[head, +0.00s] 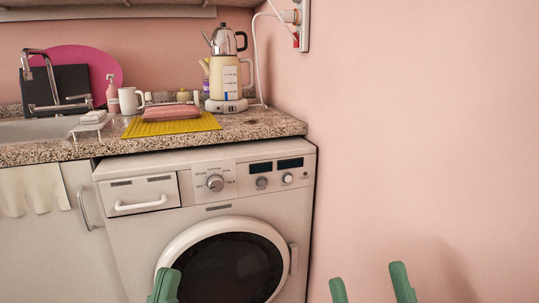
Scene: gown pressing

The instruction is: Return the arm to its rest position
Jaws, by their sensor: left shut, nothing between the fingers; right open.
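My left gripper (164,286) shows at the bottom edge, in front of the lower left of the washing machine door. Its green fingers are together, with nothing seen between them. My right gripper (370,285) is at the bottom right, in front of the bare pink wall. Its two green fingers stand apart and nothing is between them. Only the finger ends show; both arms are out of the frame below.
A white washing machine (209,213) with a round dark door (233,266) stands under a granite counter (262,123). On the counter are a folded pink cloth (171,113) on a yellow mat (205,123), a kettle (224,78) and a white mug (129,101). A sink (40,128) is at left.

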